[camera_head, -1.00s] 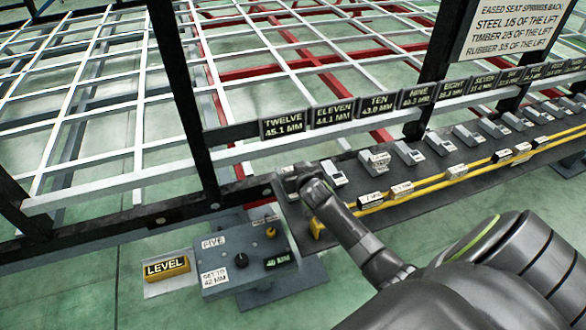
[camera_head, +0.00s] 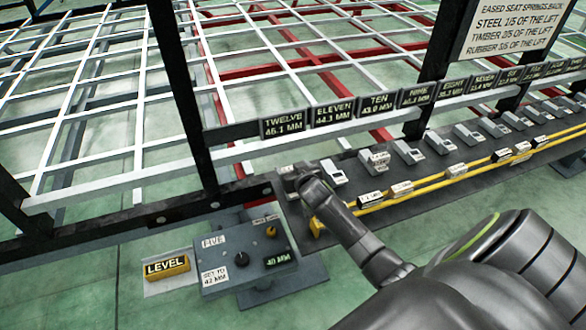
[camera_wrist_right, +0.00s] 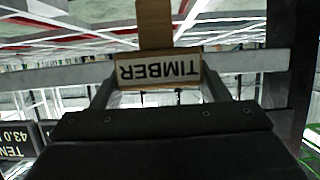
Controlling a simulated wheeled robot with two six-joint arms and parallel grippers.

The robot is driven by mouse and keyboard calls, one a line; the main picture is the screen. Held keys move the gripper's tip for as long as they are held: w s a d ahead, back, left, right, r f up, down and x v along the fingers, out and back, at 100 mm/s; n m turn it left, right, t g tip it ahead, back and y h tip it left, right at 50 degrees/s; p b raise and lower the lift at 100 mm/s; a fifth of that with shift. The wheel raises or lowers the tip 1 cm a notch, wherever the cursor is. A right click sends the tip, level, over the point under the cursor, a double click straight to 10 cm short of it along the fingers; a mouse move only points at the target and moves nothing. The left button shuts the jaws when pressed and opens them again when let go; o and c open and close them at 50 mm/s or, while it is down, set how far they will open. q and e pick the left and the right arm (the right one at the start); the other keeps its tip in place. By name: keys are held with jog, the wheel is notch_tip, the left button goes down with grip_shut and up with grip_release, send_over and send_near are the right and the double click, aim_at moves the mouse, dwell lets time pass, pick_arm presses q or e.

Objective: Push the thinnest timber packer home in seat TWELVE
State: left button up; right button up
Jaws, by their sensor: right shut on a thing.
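My right gripper (camera_head: 290,178) is below the TWELVE plate (camera_head: 283,124), which reads 45.1 MM, at the left end of the dark seat bench. In the right wrist view the gripper (camera_wrist_right: 160,88) is shut on a timber packer (camera_wrist_right: 157,73), a brown block whose TIMBER label shows upside down between the fingers. A brown strip runs up from the label to the top of that view. In the head view the wrist hides seat TWELVE and the packer, so I cannot tell how deep the packer sits. My left gripper is not in view.
More grey seats stand along the bench to the right, one below the ELEVEN plate (camera_head: 333,113). A yellow rail (camera_head: 430,182) with labelled blocks runs along the front. A control box (camera_head: 240,262) and yellow LEVEL block (camera_head: 166,268) are front left. A black post (camera_head: 180,90) rises nearby.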

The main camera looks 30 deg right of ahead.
jog(key=shift+f+b, duration=2.15)
jog(key=shift+f, duration=0.6)
jog(key=o, duration=1)
jog(key=shift+r, duration=0.1)
jog(key=shift+o, duration=0.2)
jog(key=shift+s, duration=0.1)
jog(key=p+v, duration=0.4)
jog(key=v, duration=1.3)
jog(key=shift+s+a, duration=0.1)
jog(key=shift+s, duration=0.05)
